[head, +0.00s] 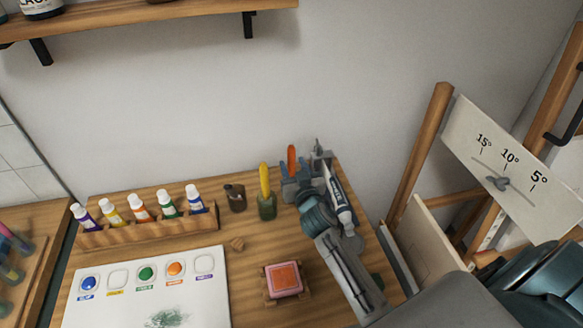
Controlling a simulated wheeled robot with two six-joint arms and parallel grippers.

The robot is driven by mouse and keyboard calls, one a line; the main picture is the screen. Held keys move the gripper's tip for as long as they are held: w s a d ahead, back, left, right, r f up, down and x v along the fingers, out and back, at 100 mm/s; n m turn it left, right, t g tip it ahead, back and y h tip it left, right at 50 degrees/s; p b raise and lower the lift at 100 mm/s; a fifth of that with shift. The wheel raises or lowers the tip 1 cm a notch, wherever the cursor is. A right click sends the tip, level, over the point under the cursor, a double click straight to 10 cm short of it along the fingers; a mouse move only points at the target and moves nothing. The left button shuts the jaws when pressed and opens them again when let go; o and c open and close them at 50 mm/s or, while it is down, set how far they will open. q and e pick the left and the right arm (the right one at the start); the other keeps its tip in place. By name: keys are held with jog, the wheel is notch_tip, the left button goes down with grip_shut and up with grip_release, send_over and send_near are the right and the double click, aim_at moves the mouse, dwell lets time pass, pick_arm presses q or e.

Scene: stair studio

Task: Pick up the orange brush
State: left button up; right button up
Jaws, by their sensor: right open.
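The orange brush (291,156) stands upright at the back right of the wooden table, with only its orange upper part showing. My right gripper (294,184) is open, right at the brush and in front of its lower part. The gripper hides the brush's lower end and whatever it stands in. I cannot tell whether the fingers touch the brush. My left gripper is not in view.
A green jar (267,210) with a yellow-handled tool (264,178) stands just left of the gripper. A paint-tube rack (146,233), paper sheet (110,305) and red pad (284,278) occupy the table.

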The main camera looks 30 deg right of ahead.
jog(key=shift+w+d, duration=0.2)
jog(key=shift+w, duration=1)
jog(key=shift+s, duration=0.1)
grip_shut()
